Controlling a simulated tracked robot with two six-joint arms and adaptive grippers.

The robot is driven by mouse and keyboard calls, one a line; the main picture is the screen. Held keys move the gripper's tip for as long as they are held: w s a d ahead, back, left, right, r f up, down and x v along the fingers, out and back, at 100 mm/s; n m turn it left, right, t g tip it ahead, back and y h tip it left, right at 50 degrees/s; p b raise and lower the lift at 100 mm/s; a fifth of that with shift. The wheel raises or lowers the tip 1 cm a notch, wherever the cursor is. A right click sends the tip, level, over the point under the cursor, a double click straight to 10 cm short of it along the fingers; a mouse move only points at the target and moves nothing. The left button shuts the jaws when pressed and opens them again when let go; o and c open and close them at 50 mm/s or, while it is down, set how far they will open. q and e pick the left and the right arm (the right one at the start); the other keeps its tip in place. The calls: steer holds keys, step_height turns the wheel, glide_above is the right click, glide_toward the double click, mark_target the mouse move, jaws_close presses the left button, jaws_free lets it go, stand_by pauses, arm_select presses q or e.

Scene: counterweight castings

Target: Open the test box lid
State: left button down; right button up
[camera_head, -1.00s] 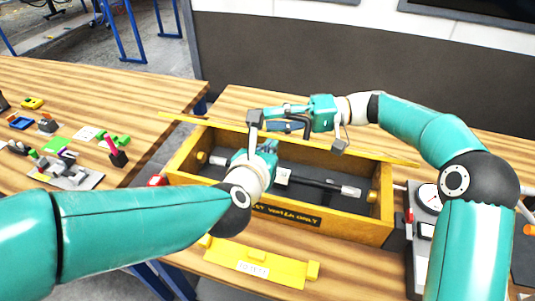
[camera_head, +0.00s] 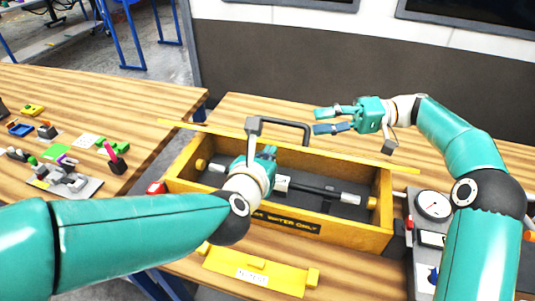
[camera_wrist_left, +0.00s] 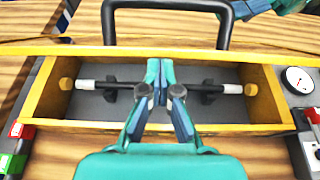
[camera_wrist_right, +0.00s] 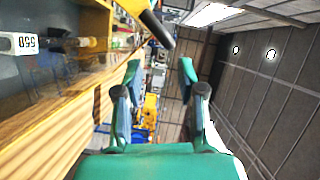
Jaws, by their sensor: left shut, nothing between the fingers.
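The test box (camera_head: 365,236) is a yellow wooden box with a dark inside and a front label ending "WATER ONLY". Its lid (camera_head: 350,160) shows in the head view nearly edge-on, as a thin yellow strip along the back, raised off the box so the inside is exposed. A dark lid handle (camera_head: 290,123) stands behind that strip; it also shows in the left wrist view (camera_wrist_left: 165,5). My left gripper (camera_wrist_left: 160,65) is shut and empty over the box opening. My right gripper (camera_head: 318,121) is open and empty, just right of the handle and apart from it.
A rod (camera_head: 310,188) lies across the box inside. A yellow labelled piece (camera_head: 262,272) is at the front table edge. A gauge panel (camera_head: 433,206) stands right of the box. The left table holds small parts and a grey fixture (camera_head: 65,180).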

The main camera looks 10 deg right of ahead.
arm_select(q)
steer(key=v, duration=1.2)
